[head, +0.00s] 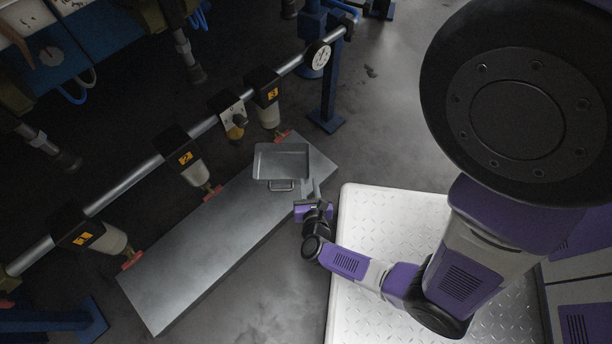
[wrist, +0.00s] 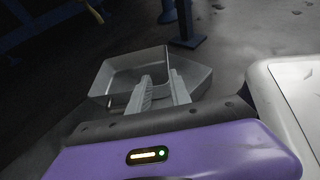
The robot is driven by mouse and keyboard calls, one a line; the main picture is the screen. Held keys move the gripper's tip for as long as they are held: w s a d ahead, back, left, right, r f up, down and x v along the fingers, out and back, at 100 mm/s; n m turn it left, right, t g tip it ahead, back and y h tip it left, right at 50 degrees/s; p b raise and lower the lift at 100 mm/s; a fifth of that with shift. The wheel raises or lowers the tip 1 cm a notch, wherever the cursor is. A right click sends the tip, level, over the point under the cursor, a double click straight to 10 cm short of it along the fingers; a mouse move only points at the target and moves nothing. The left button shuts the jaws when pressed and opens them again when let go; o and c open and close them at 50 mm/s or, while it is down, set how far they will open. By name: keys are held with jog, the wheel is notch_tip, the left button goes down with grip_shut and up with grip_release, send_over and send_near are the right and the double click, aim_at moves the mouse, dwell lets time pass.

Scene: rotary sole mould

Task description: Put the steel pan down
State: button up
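The steel pan (head: 281,161) is a shallow grey rectangular tray with a loop handle (head: 281,186) on its near side. It appears level and seems to rest on the far right part of the long grey steel bench (head: 205,242). My gripper (head: 311,188) is at the bench's right edge, to the right of the handle and apart from it. In the wrist view my gripper (wrist: 161,94) shows two fingers with a gap between them and nothing visible in it.
A pipe (head: 140,172) with several numbered bottle units runs along the bench's back edge, one close behind the pan. A gauge (head: 317,55) and a blue post (head: 328,95) stand beyond. A white tread-plate platform (head: 350,270) lies to the right. The bench's near left is clear.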

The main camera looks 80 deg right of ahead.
jog(key=w+a+r+n+t+y, duration=0.1)
jog(key=a+r+n+t+y, duration=0.3)
jog(key=a+r+n, duration=0.75)
jog(key=w+a+r+n+t+y, duration=0.15)
jog(key=a+r+n+t, duration=0.4)
jog(key=n, duration=1.05)
jog(key=s+a+r+n+t+y, duration=0.1)
jog(key=a+r+n+y, duration=0.2)
jog(key=r+n, duration=0.7)
jog(key=s+a+r+n+t+y, duration=0.1)
jog(key=s+a+r+n+y, duration=0.1)
jog(key=r+n, duration=0.8)
jog(key=shift+s+a+r+n+y, duration=0.15)
jog(key=shift+s+a+n+y, duration=0.25)
jog(key=shift+n+y, duration=1.3)
jog(key=shift+w+a+n+h, duration=0.1)
jog(key=shift+n+h, duration=0.25)
